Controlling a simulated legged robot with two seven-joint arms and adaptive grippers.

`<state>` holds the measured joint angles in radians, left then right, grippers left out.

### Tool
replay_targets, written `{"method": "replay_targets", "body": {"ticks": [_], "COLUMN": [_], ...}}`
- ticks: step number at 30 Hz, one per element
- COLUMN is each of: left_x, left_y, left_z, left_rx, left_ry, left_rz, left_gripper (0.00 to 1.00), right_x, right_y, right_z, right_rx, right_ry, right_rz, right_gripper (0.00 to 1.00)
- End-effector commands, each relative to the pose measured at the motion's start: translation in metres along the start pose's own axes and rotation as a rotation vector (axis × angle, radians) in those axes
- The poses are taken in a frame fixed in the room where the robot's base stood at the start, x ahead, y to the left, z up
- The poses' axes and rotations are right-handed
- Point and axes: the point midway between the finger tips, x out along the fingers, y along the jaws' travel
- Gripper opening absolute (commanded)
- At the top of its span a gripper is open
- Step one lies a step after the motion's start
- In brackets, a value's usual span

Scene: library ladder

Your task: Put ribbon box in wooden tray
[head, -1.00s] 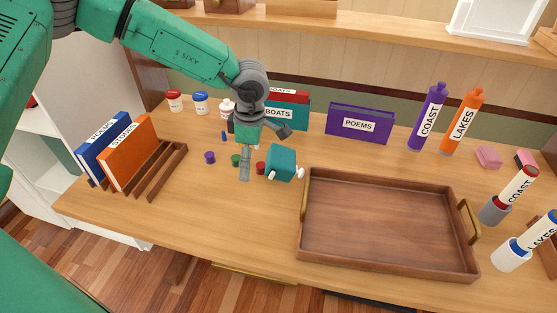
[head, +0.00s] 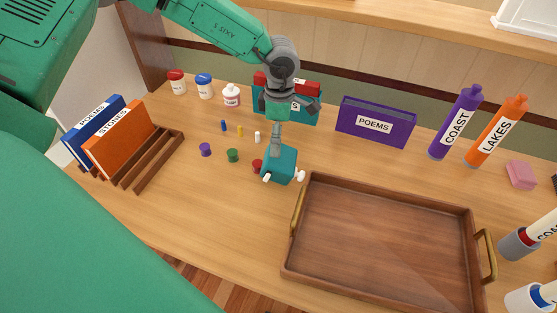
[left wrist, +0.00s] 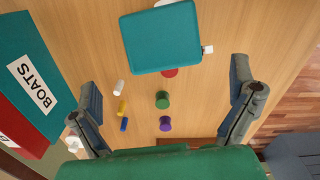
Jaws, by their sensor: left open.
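The teal box with white knobs (head: 279,163), which I take to be the ribbon box, stands on the desk just left of the wooden tray (head: 297,215). It also shows in the left wrist view (left wrist: 162,38), near the top. The tray is empty, with brass handles. My left gripper (head: 293,122) is open above the desk, behind the box in the head view; one finger overlaps the box's back edge in the picture, and contact cannot be told. In the left wrist view my open fingers (left wrist: 165,108) stand wide apart with nothing between their tips. My right gripper is out of view.
Small purple (head: 205,149), green (head: 233,155) and red (head: 257,166) spools lie left of the box. A teal BOATS book (head: 268,104) and a purple POEMS book (head: 376,122) stand behind. A book rack (head: 160,160) stands left. Bottles and cups line the right.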

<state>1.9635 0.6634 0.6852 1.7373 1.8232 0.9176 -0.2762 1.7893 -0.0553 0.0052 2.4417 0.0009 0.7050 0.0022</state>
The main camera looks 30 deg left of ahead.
Motion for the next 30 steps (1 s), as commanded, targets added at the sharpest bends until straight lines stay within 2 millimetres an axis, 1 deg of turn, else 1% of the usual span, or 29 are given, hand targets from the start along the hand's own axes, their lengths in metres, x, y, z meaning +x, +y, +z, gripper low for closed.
{"method": "replay_targets", "body": {"ticks": [1,3,6,11,16,18,22,29,30], "left_x": [0.011,0.022,0.033,0.043,0.069,0.079,0.088,0.087,0.087], "left_y": [0.0,0.001,0.002,0.001,-0.001,-0.001,-0.001,-0.002,-0.002], "left_z": [0.001,0.001,-0.001,-0.005,-0.009,-0.007,-0.006,-0.004,-0.004], "left_rx": [0.001,0.001,0.0,0.0,0.0,0.001,0.001,0.001,0.001], "left_ry": [0.003,0.003,0.0,-0.003,-0.002,-0.002,-0.002,-0.001,-0.001], "left_rz": [-0.002,-0.003,-0.003,-0.003,-0.005,-0.004,-0.002,0.0,0.0], "left_gripper": [1.0,1.0,1.0,1.0,1.0,1.0,1.0,1.0,0.86], "right_x": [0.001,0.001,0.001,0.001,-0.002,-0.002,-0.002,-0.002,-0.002], "right_y": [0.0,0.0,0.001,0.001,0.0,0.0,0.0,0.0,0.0], "right_z": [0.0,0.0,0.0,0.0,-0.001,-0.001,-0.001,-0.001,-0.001], "right_rx": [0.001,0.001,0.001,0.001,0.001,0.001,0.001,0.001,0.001], "right_ry": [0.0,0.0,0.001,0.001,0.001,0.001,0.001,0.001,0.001], "right_rz": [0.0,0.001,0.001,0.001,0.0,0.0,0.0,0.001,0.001], "right_gripper": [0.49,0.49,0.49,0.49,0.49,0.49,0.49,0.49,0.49]}}
